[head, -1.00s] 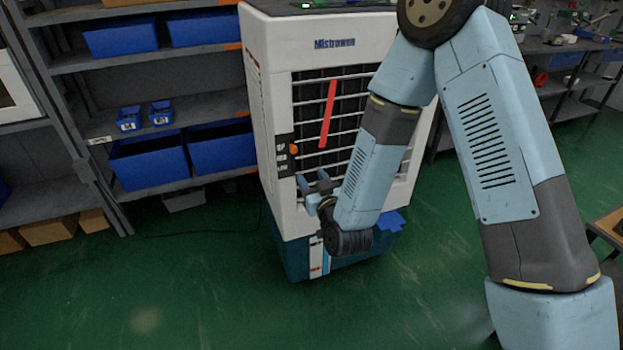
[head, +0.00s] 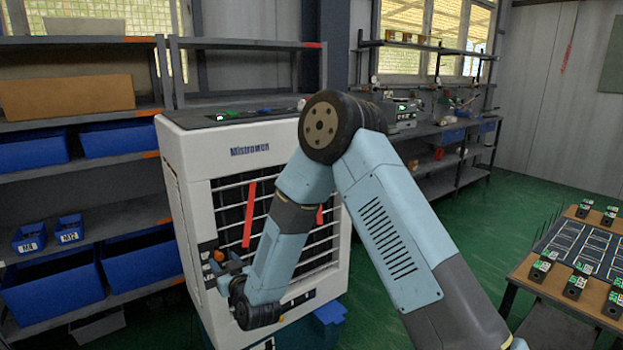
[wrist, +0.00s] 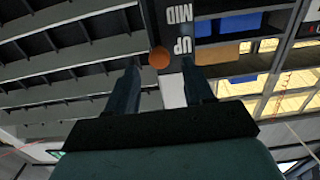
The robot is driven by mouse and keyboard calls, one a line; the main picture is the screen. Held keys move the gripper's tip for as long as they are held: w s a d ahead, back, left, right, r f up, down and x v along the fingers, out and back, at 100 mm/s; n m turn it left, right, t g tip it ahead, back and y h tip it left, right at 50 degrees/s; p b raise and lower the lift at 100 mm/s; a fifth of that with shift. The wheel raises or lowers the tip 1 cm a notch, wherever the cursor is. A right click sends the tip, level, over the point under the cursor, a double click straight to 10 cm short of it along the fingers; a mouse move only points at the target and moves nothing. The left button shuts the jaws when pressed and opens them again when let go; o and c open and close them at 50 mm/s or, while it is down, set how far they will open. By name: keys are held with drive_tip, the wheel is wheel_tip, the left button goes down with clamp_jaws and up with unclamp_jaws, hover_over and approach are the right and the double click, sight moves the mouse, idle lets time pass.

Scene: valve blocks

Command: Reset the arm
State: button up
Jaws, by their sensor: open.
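My arm reaches down in front of a white cooler (head: 265,148) marked "Mistrowen" in the head view. My gripper (head: 222,268) is beside the cooler's dark control panel (head: 206,254), close to its orange knob (head: 218,256). In the wrist view my gripper (wrist: 160,78) has its two fingers apart with nothing held between them. The orange knob (wrist: 159,58) shows beyond the fingers, next to the words "UP" and "MID" on the panel. I cannot tell whether a finger touches the cooler.
Shelves with blue bins (head: 55,290) stand at the left. A table (head: 590,290) with small black blocks is at the right. A workbench (head: 440,130) stands at the back. Green floor (head: 500,215) is clear between bench and table. A red strip (head: 250,213) hangs on the cooler's grille.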

drive_tip(key=shift+x, duration=1.05)
